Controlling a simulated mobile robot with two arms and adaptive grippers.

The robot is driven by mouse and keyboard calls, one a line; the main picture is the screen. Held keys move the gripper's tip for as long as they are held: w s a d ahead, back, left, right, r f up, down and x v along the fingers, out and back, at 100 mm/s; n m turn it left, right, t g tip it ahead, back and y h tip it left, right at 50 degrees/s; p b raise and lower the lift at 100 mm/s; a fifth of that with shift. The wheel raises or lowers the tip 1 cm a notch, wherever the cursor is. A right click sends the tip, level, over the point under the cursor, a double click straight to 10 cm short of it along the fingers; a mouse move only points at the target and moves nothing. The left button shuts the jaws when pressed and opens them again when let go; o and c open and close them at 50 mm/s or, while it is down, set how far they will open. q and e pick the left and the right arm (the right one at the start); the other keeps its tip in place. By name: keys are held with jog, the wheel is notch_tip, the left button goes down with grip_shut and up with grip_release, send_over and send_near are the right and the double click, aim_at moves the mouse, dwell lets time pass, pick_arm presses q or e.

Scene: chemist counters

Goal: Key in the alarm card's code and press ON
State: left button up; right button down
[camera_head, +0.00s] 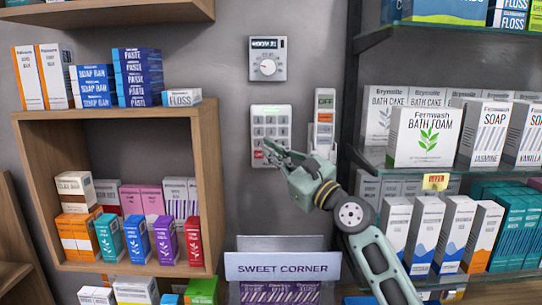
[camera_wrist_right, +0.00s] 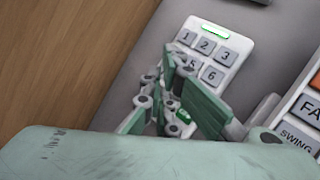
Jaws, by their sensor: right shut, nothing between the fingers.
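The white keypad (camera_head: 257,119) is on the grey wall, with a small lit green display at its top. In the wrist view the keypad (camera_wrist_right: 243,46) shows keys 1, 2, 3, 5 and 6; my fingers hide the lower keys and part of the left column. My right gripper (camera_head: 268,150) is shut and empty in front of the keypad's lower part. It also shows in the wrist view (camera_wrist_right: 172,66). I cannot tell whether its tips touch a key. I can make out no alarm card. My left gripper is out of view.
A wooden shelf (camera_head: 210,180) stands at left, glass shelves with boxes (camera_head: 424,136) at right, a SWEET CORNER sign (camera_head: 282,266) below.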

jog(key=shift+w, duration=0.15)
jog(key=shift+w, duration=0.3)
jog(key=shift+w+b, duration=0.3)
jog(key=shift+b, duration=0.1)
dwell(0.7)
dwell(0.4)
jog(key=shift+s+p, duration=0.8)
jog(key=shift+p, duration=0.3)
